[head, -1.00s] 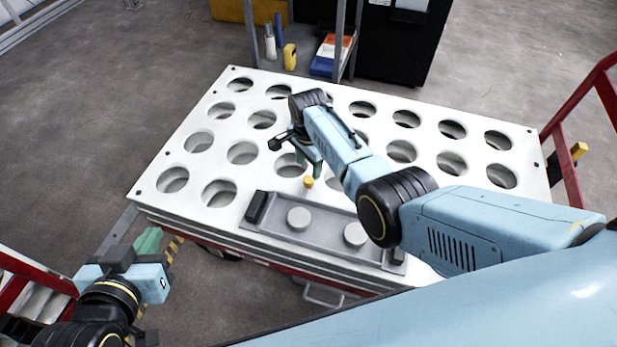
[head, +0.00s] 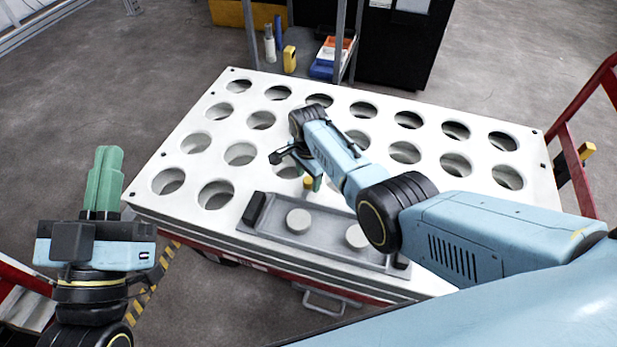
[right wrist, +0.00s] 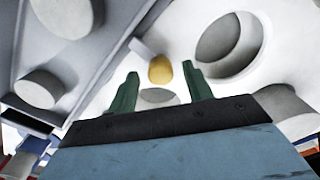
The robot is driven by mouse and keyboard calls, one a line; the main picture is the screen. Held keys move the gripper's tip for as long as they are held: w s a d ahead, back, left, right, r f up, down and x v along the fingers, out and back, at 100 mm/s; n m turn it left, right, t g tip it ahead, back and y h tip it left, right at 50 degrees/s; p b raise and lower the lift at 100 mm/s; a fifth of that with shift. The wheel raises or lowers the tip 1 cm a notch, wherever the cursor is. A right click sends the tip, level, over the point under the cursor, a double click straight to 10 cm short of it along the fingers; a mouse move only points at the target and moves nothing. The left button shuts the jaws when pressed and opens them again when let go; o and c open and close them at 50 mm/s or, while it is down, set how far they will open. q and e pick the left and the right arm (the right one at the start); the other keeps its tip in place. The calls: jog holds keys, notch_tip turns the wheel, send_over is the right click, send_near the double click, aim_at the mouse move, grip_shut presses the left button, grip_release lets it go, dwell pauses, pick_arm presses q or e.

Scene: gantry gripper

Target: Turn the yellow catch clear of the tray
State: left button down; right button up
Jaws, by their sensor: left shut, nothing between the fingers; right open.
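The yellow catch (head: 308,182) is a small yellow knob at the far edge of the grey tray (head: 345,257), which lies on the near side of the white perforated plate and carries two round grey discs. My right gripper (head: 312,178) is open just above the catch and partly hides it. In the right wrist view the yellow knob (right wrist: 160,69) shows between the tips of the two green fingers (right wrist: 160,76), apart from both. The tray (right wrist: 105,65) shows at the left there. My left gripper (head: 106,165) is shut and empty, fingers pointing up, left of the plate.
The white plate (head: 330,115) with rows of round holes tops a cart. A red frame (head: 565,150) stands at the right. A shelf (head: 305,60) with bottles and boxes is behind. Floor is clear at the left.

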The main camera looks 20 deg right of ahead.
pick_arm(q)
jog(key=shift+s+r+h, duration=0.1)
jog(key=shift+r+h, duration=0.15)
jog(key=shift+h, duration=0.05)
